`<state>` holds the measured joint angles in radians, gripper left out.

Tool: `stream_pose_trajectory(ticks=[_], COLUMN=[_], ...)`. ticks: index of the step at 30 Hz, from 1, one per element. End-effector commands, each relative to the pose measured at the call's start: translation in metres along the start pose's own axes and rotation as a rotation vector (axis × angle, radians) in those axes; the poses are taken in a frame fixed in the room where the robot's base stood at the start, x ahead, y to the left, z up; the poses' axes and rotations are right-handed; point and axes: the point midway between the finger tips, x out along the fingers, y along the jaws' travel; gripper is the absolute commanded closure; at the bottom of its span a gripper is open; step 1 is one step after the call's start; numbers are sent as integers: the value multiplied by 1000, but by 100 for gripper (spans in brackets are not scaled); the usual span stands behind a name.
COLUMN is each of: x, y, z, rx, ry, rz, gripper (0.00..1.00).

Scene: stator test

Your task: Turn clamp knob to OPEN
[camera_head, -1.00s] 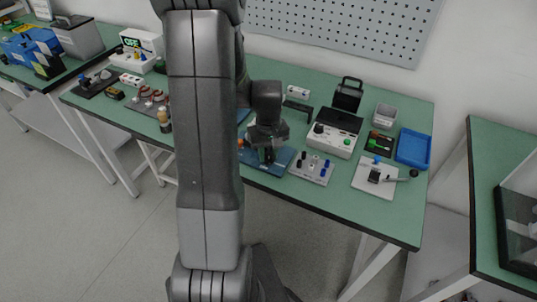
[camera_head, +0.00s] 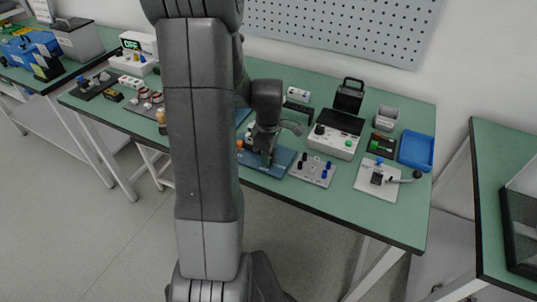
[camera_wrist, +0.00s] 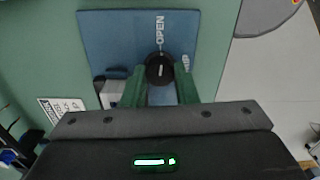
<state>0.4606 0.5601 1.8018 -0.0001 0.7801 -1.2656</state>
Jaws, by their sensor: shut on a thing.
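The clamp knob (camera_wrist: 159,70) is a round black knob with a pale pointer line, on a blue plate (camera_wrist: 110,35) in the wrist view. The word OPEN is printed on the plate beyond the knob, and another label, partly hidden, is to its right. My gripper (camera_wrist: 160,88) is shut on the knob, with one green finger on each side of it. In the head view my gripper (camera_head: 265,158) points down at the blue plate (camera_head: 283,160); the knob is hidden there. The pointer line runs roughly toward OPEN.
A grey panel with knobs and sockets (camera_head: 312,170) stands just right of the blue plate. Further right are a white meter box (camera_head: 333,140), a white plate with a lever (camera_head: 376,182) and a blue tray (camera_head: 415,148). An orange part (camera_head: 240,144) is close left of my gripper.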

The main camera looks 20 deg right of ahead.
Motion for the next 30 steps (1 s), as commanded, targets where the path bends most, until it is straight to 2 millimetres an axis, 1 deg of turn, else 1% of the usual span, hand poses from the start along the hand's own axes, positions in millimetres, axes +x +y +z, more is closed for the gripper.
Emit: stream_pose_trajectory(ticks=[9, 24, 25, 27, 28, 30], x=[-1, -1, -1, -1, -1, -1], y=[1, 1, 1, 1, 1, 0], z=[0, 0, 0, 0, 0, 0], rx=[-100, -114, -114, -114, -114, -114], ry=[1, 0, 0, 0, 0, 0], rz=[2, 2, 2, 2, 2, 2], gripper=[96, 96, 67, 54, 51, 51])
